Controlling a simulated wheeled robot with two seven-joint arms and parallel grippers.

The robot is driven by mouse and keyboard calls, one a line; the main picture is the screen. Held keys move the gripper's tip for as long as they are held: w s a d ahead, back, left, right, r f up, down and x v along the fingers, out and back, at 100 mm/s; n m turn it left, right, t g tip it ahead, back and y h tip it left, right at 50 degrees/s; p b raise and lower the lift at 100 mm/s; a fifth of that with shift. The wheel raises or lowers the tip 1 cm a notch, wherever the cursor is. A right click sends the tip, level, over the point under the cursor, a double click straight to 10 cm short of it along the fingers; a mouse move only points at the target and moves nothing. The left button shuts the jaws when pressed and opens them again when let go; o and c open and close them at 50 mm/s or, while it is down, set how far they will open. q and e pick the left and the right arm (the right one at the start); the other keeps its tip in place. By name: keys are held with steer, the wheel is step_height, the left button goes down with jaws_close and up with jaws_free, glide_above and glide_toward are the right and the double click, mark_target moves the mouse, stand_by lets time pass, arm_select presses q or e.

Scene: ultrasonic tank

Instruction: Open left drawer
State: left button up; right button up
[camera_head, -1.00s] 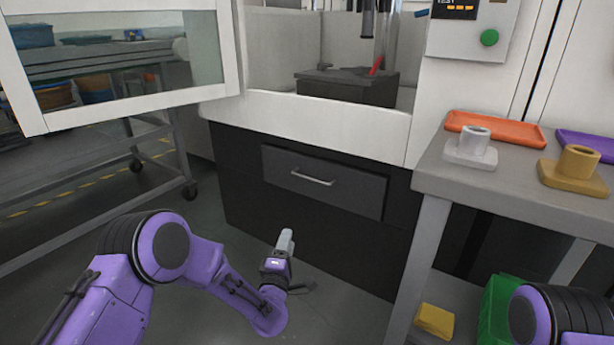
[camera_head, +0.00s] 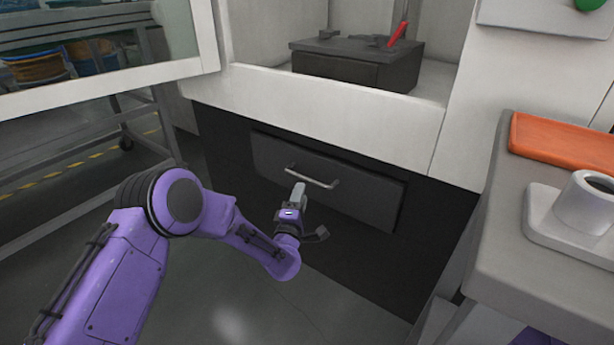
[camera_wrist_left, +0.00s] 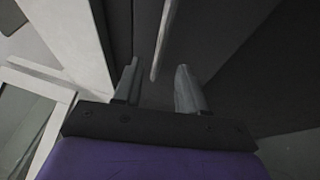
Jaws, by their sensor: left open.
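The dark grey drawer (camera_head: 365,197) sits shut in the black lower front of the white machine. Its silver bar handle (camera_head: 312,178) runs across the upper middle of the drawer front. My left gripper (camera_head: 299,192) is just in front of and slightly below the handle in the head view. In the left wrist view the gripper (camera_wrist_left: 158,90) is open, with its two fingers apart. The handle (camera_wrist_left: 163,38) shows there as a pale bar ahead of the gap between the fingertips. I cannot tell whether anything touches. My right gripper is not in view.
A grey table (camera_head: 490,235) at the right holds an orange tray (camera_head: 560,145) and a white cup-like fixture (camera_head: 582,205). A wheeled grey cart (camera_head: 75,135) stands at the left. A dark block (camera_head: 355,65) with a red part sits in the machine's opening above.

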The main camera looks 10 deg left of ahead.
mark_target(304, 176)
arm_select(q)
steer(key=w, duration=0.2)
steer(key=w+b, duration=0.1)
steer(key=w, duration=0.2)
steer(key=w+r+b, duration=0.1)
steer(key=w, duration=0.1)
steer(key=shift+w+a+r, duration=0.1)
steer(key=shift+w+a, duration=0.2)
steer(key=shift+a, duration=0.1)
jaws_close()
